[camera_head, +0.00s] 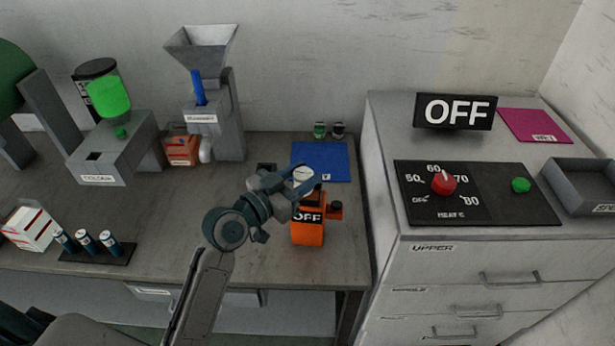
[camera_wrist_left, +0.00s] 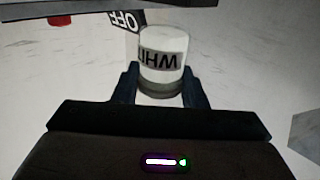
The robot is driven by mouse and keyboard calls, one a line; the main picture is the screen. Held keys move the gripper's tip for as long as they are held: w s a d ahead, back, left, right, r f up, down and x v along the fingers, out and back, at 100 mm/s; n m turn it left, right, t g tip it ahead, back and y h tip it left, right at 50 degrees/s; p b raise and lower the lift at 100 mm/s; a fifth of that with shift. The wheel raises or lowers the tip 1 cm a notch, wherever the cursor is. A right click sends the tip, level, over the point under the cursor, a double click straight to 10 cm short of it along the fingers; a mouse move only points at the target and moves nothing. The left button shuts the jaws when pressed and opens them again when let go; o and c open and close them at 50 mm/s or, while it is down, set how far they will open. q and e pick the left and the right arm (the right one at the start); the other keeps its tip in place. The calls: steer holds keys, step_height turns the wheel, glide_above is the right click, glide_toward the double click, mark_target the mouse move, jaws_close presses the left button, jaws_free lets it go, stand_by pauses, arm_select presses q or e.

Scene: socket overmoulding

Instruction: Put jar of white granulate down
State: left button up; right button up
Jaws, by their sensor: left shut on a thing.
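The white jar (camera_wrist_left: 163,48) is between the two dark fingers of my left gripper (camera_wrist_left: 161,88) in the left wrist view. Its label reads "WHI", upside down in that view. In the head view my left gripper (camera_head: 297,182) is shut on the jar (camera_head: 303,178), at the front edge of the blue mat (camera_head: 322,160) in the picture. The gripper partly hides the jar there. I cannot tell the gap between jar and table. My right gripper is not in view.
An orange box with an OFF sign (camera_head: 308,233) stands close in front of the gripper. Two small jars (camera_head: 329,130) stand behind the mat. A hopper machine (camera_head: 212,110) is at the back left, a heater cabinet (camera_head: 470,240) on the right.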

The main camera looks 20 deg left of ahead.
arm_select(q)
steer(key=shift+x, duration=0.75)
steer(key=shift+w+f+p, duration=0.2)
steer(key=shift+w+p, duration=0.1)
steer(key=shift+w, duration=0.15)
step_height(320, 180, down, 3)
steer(key=shift+f+p, duration=0.1)
steer(key=shift+p, duration=0.2)
steer(key=shift+s+a, duration=0.1)
steer(key=shift+f, duration=0.1)
steer(key=shift+f+b, duration=0.2)
steer(key=shift+b, duration=0.15)
steer(key=o, duration=1)
steer(key=shift+r, duration=0.1)
steer(key=shift+c, duration=0.2)
